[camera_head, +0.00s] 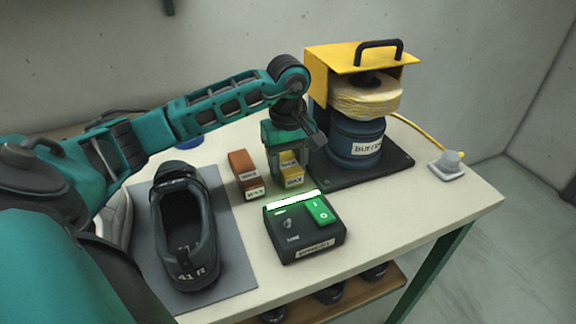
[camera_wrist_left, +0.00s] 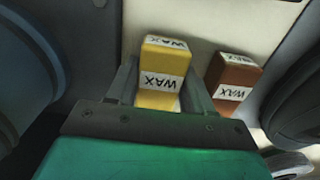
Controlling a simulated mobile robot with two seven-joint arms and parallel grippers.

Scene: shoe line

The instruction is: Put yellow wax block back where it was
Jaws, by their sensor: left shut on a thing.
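The yellow wax block (camera_head: 291,171) is on or just above the table, to the right of the brown wax block (camera_head: 246,176). I cannot tell whether it touches the tabletop. My left gripper (camera_head: 287,168) points down and is shut on the yellow block, with a finger on each side of it. In the left wrist view the yellow wax block (camera_wrist_left: 161,82) sits between the two fingers, its WAX label facing the camera. The brown wax block (camera_wrist_left: 232,80) stands apart to the right there. My right gripper is not in view.
The buffing machine (camera_head: 358,130) with its yellow hood stands behind and right of the gripper. A black control box (camera_head: 305,238) with a green switch is in front. A dark shoe (camera_head: 186,235) lies on a grey mat (camera_head: 232,262) at left. The right front tabletop is clear.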

